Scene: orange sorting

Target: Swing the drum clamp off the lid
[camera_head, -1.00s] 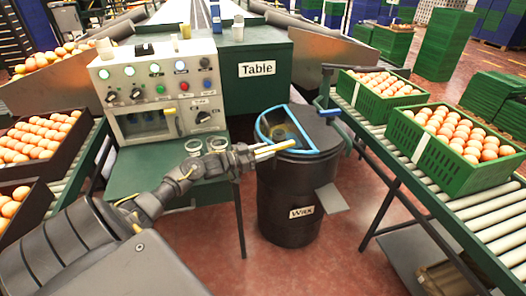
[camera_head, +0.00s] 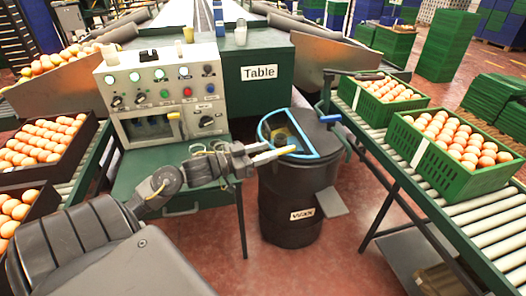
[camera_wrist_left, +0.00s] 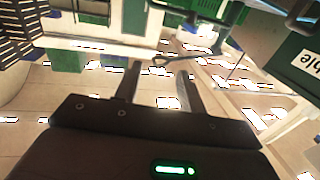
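A black drum (camera_head: 287,208) labelled "Wax" stands on the floor right of the table. Its dark lid (camera_head: 318,136) has a blue-rimmed half-round opening (camera_head: 264,130) on the left. A blue handle (camera_head: 330,118) on a dark upright bar (camera_head: 326,92) sits at the lid's right side; it appears to be the clamp and lies across the lid's edge. My left gripper (camera_head: 280,151) is at the front left of the blue rim, apart from the handle. Its fingers stand apart and empty in the left wrist view (camera_wrist_left: 158,78). My right gripper is not in view.
A control panel (camera_head: 160,75) stands on the green table (camera_head: 170,170) at left. A roller conveyor (camera_head: 420,190) with green crates of oranges (camera_head: 465,185) runs close to the drum's right. Dark crates of oranges stand at far left. The floor before the drum is clear.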

